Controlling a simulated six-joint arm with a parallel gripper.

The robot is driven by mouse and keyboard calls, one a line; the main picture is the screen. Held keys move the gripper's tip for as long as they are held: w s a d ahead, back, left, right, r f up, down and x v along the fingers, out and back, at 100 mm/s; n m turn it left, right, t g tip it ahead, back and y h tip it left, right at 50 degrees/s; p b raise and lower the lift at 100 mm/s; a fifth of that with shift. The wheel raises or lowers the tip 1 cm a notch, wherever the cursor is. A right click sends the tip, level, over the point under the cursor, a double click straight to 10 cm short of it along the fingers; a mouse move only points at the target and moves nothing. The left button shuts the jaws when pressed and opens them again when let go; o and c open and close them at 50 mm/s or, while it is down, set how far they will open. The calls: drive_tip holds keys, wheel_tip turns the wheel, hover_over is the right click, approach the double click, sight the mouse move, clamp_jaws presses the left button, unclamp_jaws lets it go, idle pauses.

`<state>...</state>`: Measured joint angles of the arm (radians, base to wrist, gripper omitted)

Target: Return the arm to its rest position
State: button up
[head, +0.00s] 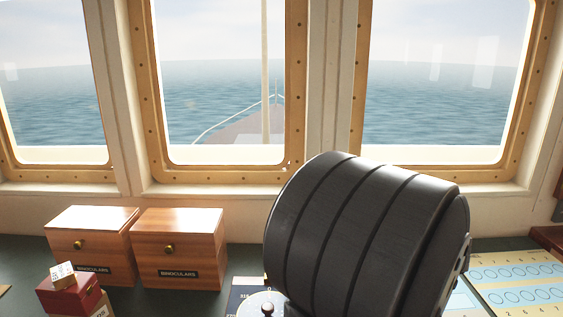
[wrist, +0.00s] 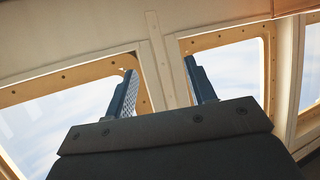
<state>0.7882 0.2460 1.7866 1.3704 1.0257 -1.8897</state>
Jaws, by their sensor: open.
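My gripper (wrist: 160,68) shows in the wrist view. Its two blue fingers stand apart with nothing between them. It points up toward the window frames and the sky outside, clear of any object. The head view does not show the gripper's fingers. The rest position itself is not marked in either view.
A large dark ribbed drum fills the head view's centre; I cannot tell whether it is mine. Two wooden binoculars boxes (head: 92,245) (head: 178,248) stand left on the dark green counter. A small red box (head: 70,296) is in front. Pale panels (head: 520,280) lie right.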

drive_tip(key=w+a+m+h, duration=0.4)
drive_tip(key=w+a+h, duration=0.1)
drive_tip(key=w+a, duration=0.4)
drive_tip(key=shift+t, duration=0.4)
idle(0.5)
drive_tip(key=s+d+n+g+y, duration=0.1)
drive_tip(key=s+d+n+y, duration=0.2)
drive_tip(key=s+d, duration=0.5)
drive_tip(key=shift+n+y, duration=0.4)
drive_tip(key=shift+y, duration=0.5)
drive_tip(key=shift+r, duration=0.1)
